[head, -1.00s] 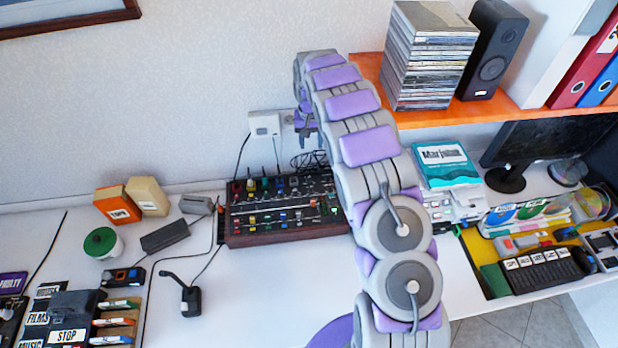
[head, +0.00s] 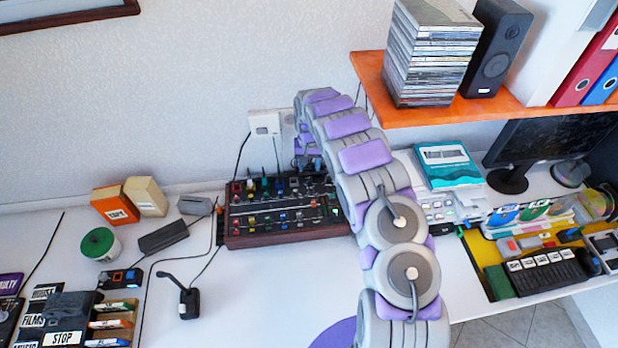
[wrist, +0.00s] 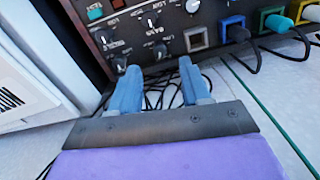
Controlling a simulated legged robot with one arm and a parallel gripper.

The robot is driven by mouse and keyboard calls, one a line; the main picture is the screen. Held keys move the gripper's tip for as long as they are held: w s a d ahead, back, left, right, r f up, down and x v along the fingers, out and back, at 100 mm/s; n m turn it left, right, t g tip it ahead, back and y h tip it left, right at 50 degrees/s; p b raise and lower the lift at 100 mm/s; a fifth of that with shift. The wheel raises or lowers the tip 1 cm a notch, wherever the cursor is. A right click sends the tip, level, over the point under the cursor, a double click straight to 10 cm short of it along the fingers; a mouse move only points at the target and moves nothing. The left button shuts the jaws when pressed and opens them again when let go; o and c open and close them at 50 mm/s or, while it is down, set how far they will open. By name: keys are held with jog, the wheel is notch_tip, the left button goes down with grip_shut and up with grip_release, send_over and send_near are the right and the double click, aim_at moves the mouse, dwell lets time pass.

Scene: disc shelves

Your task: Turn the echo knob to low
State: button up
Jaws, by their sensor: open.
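The mixing console (head: 285,238) with rows of coloured knobs and sliders stands against the wall in the head view. Its edge panel (wrist: 135,35) fills the top of the wrist view. Several small dark knobs with white markers show there, one (wrist: 160,48) just ahead of the gap between my fingertips, another (wrist: 119,63) near the left fingertip. The labels are too small and tilted to read, so I cannot tell which knob is echo. My gripper (wrist: 160,75) is open and empty, its two blue fingers apart. In the head view it is mostly hidden behind my arm.
Coloured plugs (wrist: 279,23) with cables sit at the right of the panel. Black cables lie beneath the fingers. A white box (wrist: 30,85) stands close on the left. An orange shelf (head: 430,116) with discs and a speaker is right of my arm.

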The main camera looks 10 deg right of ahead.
aim_at(309, 178)
notch_tip(309, 178, down, 7)
jog(key=shift+r+b, duration=0.15)
jog(key=shift+b, duration=0.2)
grip_shut()
